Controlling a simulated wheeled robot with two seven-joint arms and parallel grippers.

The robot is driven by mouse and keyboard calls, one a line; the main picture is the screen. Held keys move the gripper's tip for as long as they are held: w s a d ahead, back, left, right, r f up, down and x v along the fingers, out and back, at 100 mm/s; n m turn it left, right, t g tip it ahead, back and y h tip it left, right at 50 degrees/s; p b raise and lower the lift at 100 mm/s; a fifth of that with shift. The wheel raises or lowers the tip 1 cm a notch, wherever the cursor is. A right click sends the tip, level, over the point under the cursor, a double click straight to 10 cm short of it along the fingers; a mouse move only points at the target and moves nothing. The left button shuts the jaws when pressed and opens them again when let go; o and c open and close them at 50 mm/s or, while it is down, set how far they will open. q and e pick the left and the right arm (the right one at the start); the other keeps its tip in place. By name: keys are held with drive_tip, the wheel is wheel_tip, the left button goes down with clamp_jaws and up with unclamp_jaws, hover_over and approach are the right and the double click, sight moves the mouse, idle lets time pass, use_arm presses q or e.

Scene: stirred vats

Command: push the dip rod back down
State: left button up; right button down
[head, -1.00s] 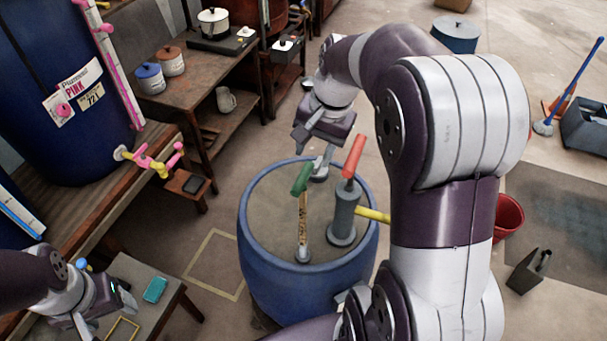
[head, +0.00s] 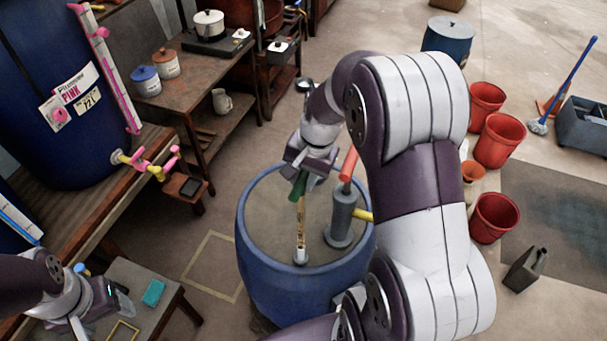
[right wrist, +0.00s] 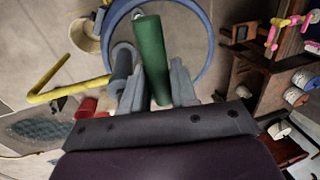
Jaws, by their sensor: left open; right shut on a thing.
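The dip rod has a green handle (head: 298,188) and a thin marked shaft (head: 301,225) that stands up out of a small collar in the blue drum's lid (head: 265,225). A good length of shaft shows above the lid. My right gripper (head: 305,172) is at the top of the rod, shut on the green handle. In the right wrist view the green handle (right wrist: 150,55) lies between the two grey fingers (right wrist: 155,88). My left gripper (head: 118,303) is open and empty at the lower left, over a low table.
A grey pump (head: 342,215) with a red handle (head: 349,164) and yellow spout stands on the lid close right of the rod. Red buckets (head: 497,140) stand on the floor at right. A wooden bench (head: 85,235) with a large blue vat is at left.

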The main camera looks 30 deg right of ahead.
wheel_tip(320, 180, down, 4)
drive_tip(key=b, duration=0.2)
drive_tip(key=shift+w+b, duration=0.1)
drive_tip(key=shift+b, duration=0.2)
drive_tip(key=c, duration=1)
unclamp_jaws()
drive_tip(key=shift+d+f, duration=0.1)
drive_tip(key=shift+d, duration=0.05)
drive_tip(key=r, duration=0.2)
drive_tip(key=r+b, duration=0.1)
drive_tip(key=r, duration=0.1)
drive_tip(key=d+r, duration=0.1)
drive_tip(key=r, duration=0.1)
drive_tip(key=shift+s+r, duration=0.3)
drive_tip(key=shift+s, duration=0.1)
drive_tip(key=r+p, duration=0.1)
drive_tip(key=r, duration=0.3)
drive_tip(key=s+r+p, duration=0.1)
drive_tip(key=r, duration=0.1)
drive_tip(key=shift+d+p, duration=0.3)
